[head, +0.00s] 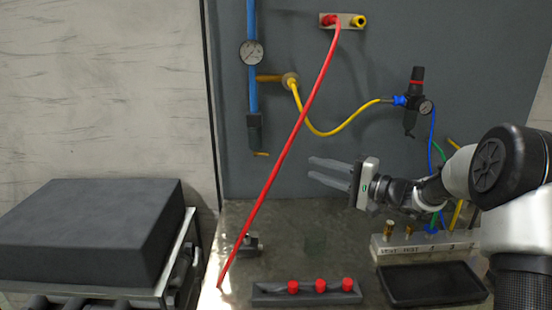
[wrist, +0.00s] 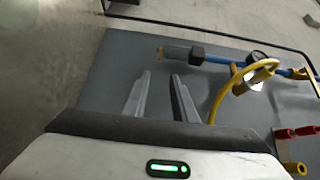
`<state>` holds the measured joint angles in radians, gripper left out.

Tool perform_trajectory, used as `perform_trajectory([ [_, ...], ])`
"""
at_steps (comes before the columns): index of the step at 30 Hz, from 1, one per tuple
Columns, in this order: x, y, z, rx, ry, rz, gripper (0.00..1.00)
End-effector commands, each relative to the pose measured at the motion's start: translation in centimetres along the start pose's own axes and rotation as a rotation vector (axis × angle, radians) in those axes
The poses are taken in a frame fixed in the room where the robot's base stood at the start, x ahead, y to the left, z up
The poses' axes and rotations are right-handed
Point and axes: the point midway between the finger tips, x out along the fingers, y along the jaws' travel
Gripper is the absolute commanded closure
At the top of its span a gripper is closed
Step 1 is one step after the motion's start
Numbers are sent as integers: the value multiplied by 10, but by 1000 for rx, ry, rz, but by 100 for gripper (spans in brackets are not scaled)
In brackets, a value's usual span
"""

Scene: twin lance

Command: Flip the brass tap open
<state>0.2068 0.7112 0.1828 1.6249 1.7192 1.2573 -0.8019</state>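A short brass-coloured piece (head: 269,78) sticks out sideways from the blue pipe (head: 253,100) to a round fitting with a yellow hose; it looks like the brass tap, but I cannot make out a separate handle. A smaller brass-coloured tip (head: 262,154) shows under the dark body at the pipe's lower end, and in the wrist view as the brass end (wrist: 175,53). My gripper (head: 312,170) is open and empty, its fingers pointing left. It is below and right of the pipe, apart from it. The wrist view shows the gap between its fingers (wrist: 160,78).
A taut red hose (head: 285,150) slants down from the wall port across the panel, between the pipe and my gripper in the picture. A yellow hose (head: 325,134) loops to a regulator (head: 413,100). Below are a rack with red knobs (head: 307,292) and a black tray (head: 430,285).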

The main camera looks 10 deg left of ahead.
Motion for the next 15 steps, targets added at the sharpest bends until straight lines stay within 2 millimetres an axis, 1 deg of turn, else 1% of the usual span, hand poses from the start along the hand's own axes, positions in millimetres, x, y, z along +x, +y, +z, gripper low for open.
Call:
perform_trajectory([
  [1, 11, 1, 2, 1, -4, 1, 75],
  [3, 26, 1, 2, 0, -6, 1, 75],
  [15, 112, 1, 2, 1, -5, 2, 75],
])
